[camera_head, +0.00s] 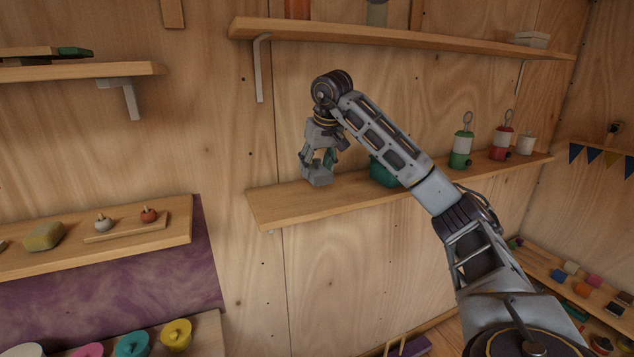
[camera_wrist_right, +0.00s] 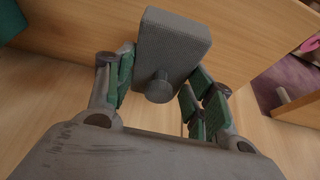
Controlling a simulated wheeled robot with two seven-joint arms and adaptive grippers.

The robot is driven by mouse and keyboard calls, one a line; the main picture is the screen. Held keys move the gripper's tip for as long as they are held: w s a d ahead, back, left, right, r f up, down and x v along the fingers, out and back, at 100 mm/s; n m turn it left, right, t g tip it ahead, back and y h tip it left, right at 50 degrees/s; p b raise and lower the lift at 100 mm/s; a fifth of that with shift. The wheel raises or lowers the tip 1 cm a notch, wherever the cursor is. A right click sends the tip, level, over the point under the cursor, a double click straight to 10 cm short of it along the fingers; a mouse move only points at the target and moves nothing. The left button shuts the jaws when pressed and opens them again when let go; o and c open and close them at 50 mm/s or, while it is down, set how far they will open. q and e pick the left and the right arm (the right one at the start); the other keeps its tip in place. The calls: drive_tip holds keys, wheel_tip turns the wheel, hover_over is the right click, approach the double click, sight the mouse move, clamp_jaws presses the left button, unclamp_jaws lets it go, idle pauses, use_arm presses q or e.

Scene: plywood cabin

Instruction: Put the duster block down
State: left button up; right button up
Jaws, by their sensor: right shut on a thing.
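The duster block (camera_wrist_right: 174,42) is a dark grey block with a round knob. In the wrist view its knob end lies between the green-padded fingers of my right gripper (camera_wrist_right: 160,88), which is shut on it. In the head view my right gripper (camera_head: 319,157) points down over the left part of the middle wooden shelf (camera_head: 275,206), with the grey block (camera_head: 317,177) under its fingertips. The block is at or just above the shelf board; I cannot tell if it touches. My left gripper is not in view.
A teal object (camera_head: 382,172) stands on the shelf right of the gripper, partly behind my forearm. Green (camera_head: 462,146) and red (camera_head: 502,142) lanterns and a white cup (camera_head: 525,145) stand farther right. An upper shelf (camera_head: 400,40) hangs above. The shelf's left end is clear.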

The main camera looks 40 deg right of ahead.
sight(317, 180)
drive_tip(key=shift+f, duration=0.35)
drive_tip(key=shift+f, duration=0.2)
drive_tip(key=shift+f, duration=1.9)
drive_tip(key=shift+f, duration=0.15)
drive_tip(key=o, duration=0.9)
drive_tip(key=shift+r, duration=0.2)
